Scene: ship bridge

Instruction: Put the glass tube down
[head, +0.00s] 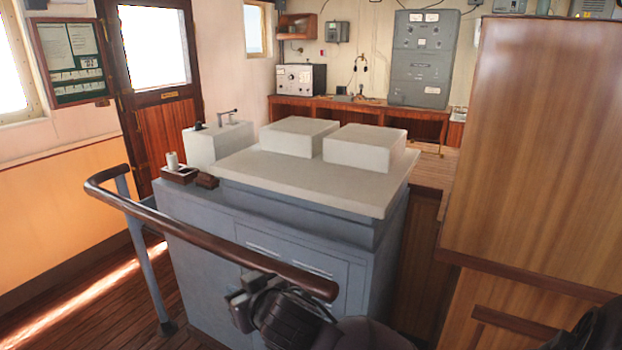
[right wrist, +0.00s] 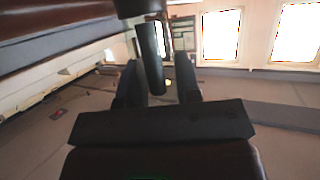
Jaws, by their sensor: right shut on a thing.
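My right gripper (head: 240,303) is low in front of the blue-grey console, below the brown handrail. In the right wrist view, a dark, backlit cylinder (right wrist: 151,58) stands between the fingers of the right gripper (right wrist: 155,85); I take it to be the glass tube, held in the shut jaws. The head view does not show the tube clearly at the gripper. My left gripper is not in view.
The brown handrail (head: 210,237) runs across the front of the console (head: 215,240). The light console top (head: 300,178) has two pale blocks. A small wooden box (head: 180,175) with a white cylinder (head: 172,160) is at its left. A tall wooden cabinet (head: 535,150) stands right.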

